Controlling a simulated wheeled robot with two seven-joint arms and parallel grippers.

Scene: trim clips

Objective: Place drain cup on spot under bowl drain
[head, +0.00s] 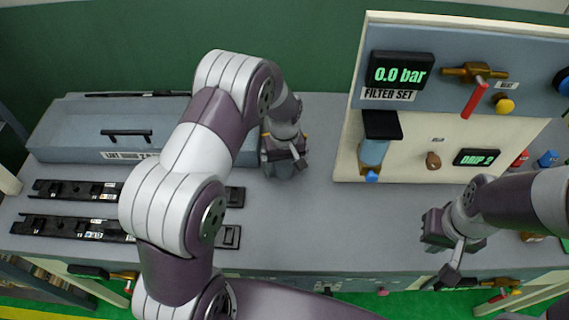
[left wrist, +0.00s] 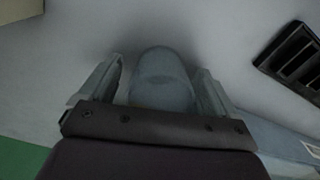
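My left gripper (head: 286,165) is low over the grey bench, left of the filter panel. In the left wrist view, a rounded grey-blue object (left wrist: 162,80), apparently the drain cup, sits between the fingers of this gripper (left wrist: 158,88). The fingers lie close along both its sides; I cannot tell whether they grip it. The gripper hides it in the head view. The blue filter bowl (head: 373,152) hangs under a black head on the panel, with a blue drain (head: 371,176) below. No marked spot is clearly visible beneath it. My right gripper (head: 442,255) appears open and empty over the right front bench.
The filter panel (head: 440,148) stands at the back right with a red-handled valve (head: 476,98). A lidded grey box (head: 70,128) stands at the back left. Black clip rails (head: 75,227) lie at the left. The bench (head: 320,225) between the grippers is clear.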

